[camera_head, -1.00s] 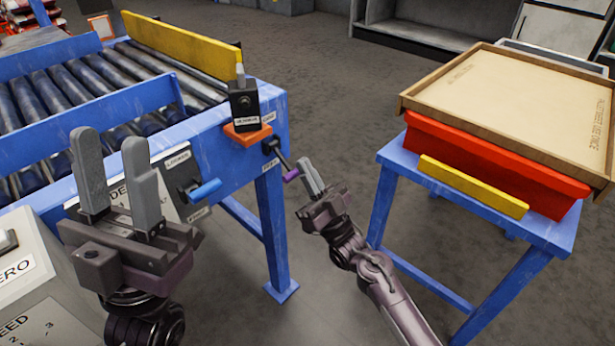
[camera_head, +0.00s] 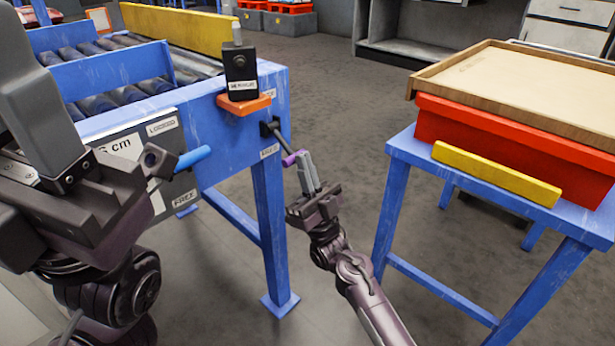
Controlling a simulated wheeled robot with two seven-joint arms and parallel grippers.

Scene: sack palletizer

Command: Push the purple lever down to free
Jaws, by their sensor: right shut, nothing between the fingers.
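The purple lever (camera_head: 290,159) is a dark rod with a purple tip. It slopes down and right from a black mount on the blue conveyor frame, between two small white labels too small to read surely. My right gripper (camera_head: 308,160) is shut and empty; its grey fingers are just right of the purple tip, and I cannot tell whether they touch it. My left gripper (camera_head: 45,110) is large at the left edge, with one finger clear and the other cut off or hidden. It looked open earlier, its fingers apart.
A blue lever (camera_head: 193,157) sits on a panel marked LOCKED and FREE, close to my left gripper. A black box (camera_head: 240,75) stands on an orange bracket above the purple lever. A blue table (camera_head: 405,150) at right bears a red box and tray. Floor between is clear.

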